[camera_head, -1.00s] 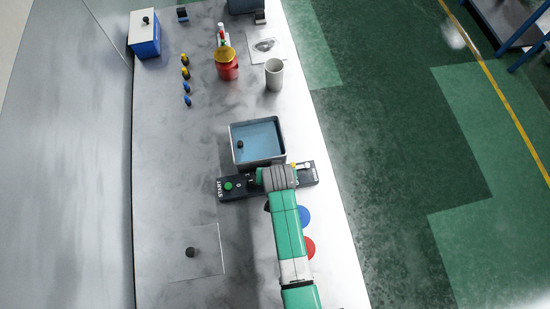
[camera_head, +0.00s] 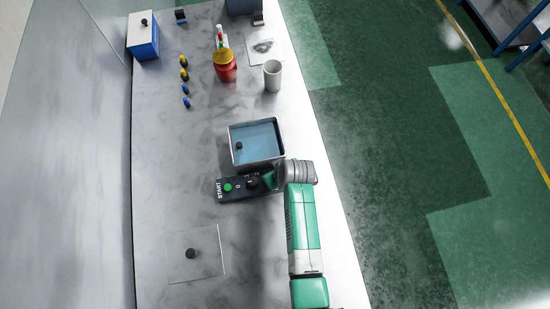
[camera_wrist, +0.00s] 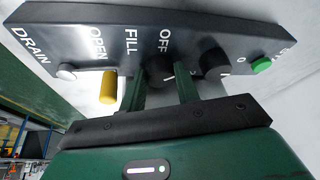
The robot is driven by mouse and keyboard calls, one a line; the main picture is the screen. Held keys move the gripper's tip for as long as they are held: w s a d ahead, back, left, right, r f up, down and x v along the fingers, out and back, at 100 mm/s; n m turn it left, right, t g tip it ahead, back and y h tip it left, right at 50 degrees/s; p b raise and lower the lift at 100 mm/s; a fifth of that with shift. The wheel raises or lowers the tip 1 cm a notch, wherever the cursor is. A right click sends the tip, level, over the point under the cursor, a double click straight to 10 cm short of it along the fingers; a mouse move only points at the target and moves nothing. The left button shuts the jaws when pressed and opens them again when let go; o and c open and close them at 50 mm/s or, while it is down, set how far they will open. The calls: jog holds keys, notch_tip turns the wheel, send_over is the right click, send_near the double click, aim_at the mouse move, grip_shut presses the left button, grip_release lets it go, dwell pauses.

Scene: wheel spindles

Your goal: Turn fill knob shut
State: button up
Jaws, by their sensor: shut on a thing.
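The dark control panel (camera_wrist: 200,25) carries the words DRAIN, OPEN, FILL and OFF in the wrist view. The black fill knob (camera_wrist: 160,68) sits near FILL and OFF and shows a pale pointer line. My gripper (camera_wrist: 160,90) is shut on this knob, one finger on each side. In the head view, my gripper (camera_head: 271,181) is at the panel (camera_head: 237,196), just below the tray. My wrist covers the panel's right part there, and the fill knob is hidden.
Beside the held knob are a yellow lever (camera_wrist: 109,87), a second black knob (camera_wrist: 213,65), a white button (camera_wrist: 66,71) and a green button (camera_wrist: 262,66). A water-filled tray (camera_head: 232,150) stands just behind the panel.

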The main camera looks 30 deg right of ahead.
jog(key=n+b, duration=0.1)
jog(key=n, duration=0.1)
jog(key=n+y, duration=0.1)
jog(key=n, duration=0.1)
jog(key=shift+w+d+f+g+y+b, duration=0.1)
jog(key=shift+d+g+y+b, duration=0.1)
jog(key=shift+g+y+b, duration=0.15)
jog(key=shift+w+d+n+g+y+b, duration=0.1)
jog(key=shift+n+g+y+b, duration=0.3)
jog(key=shift+n, duration=0.7)
jog(key=shift+n+g+y+b, duration=0.15)
jog(key=shift+n+b, duration=0.3)
jog(key=shift+n, duration=0.65)
jog(key=o, duration=1)
jog(key=shift+c, duration=0.2)
